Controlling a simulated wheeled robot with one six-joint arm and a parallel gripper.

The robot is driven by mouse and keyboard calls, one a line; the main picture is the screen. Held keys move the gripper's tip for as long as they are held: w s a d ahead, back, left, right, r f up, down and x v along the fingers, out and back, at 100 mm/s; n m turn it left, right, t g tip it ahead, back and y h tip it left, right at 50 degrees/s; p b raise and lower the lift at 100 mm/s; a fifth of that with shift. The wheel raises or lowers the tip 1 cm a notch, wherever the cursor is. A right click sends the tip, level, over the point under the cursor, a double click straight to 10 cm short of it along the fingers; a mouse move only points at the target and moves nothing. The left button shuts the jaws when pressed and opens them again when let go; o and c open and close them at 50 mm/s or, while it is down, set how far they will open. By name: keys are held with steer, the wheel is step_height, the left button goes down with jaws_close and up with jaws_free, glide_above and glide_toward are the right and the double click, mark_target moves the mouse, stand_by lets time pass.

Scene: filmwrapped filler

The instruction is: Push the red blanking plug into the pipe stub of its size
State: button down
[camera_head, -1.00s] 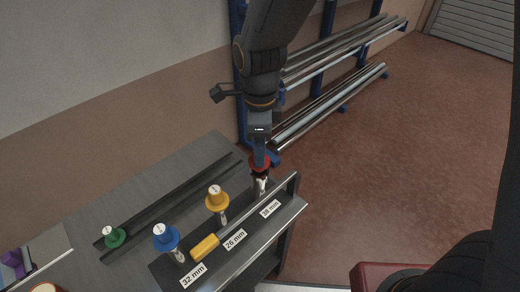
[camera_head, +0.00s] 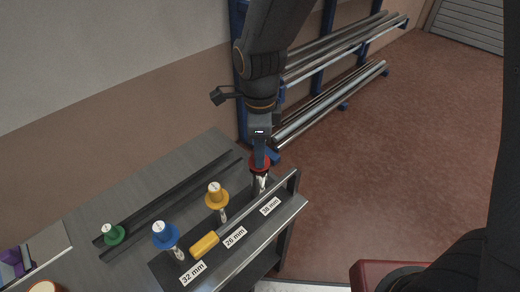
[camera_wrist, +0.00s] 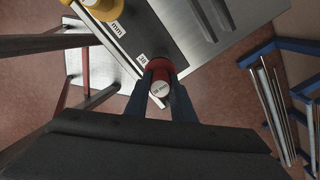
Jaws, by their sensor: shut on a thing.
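The red blanking plug (camera_head: 260,164) is held upright between the two fingers of my gripper (camera_head: 260,153). It sits at the mouth of the bright pipe stub (camera_head: 260,185) at the far right end of the row, beside the 38 mm label (camera_head: 271,206). I cannot tell how deep it is in the stub. In the wrist view my gripper (camera_wrist: 160,84) is shut on the red plug (camera_wrist: 160,67), whose pale labelled top faces the camera. The plug and fingers hide the stub there.
A yellow plug (camera_head: 215,195) tops the 26 mm stub and a blue plug (camera_head: 165,235) the 32 mm stub. A green plug (camera_head: 113,234) stands by the dark rail. Pipe racks (camera_head: 330,95) stand behind.

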steer(key=shift+f+b, duration=0.3)
steer(key=shift+f, duration=0.7)
steer(key=c, duration=0.9)
jaws_free()
steer(key=shift+c, duration=0.2)
steer(key=shift+r, duration=0.1)
step_height(320, 180, up, 8)
steer(key=p, duration=0.7)
steer(key=shift+p, duration=0.35)
steer(key=shift+d, duration=0.1)
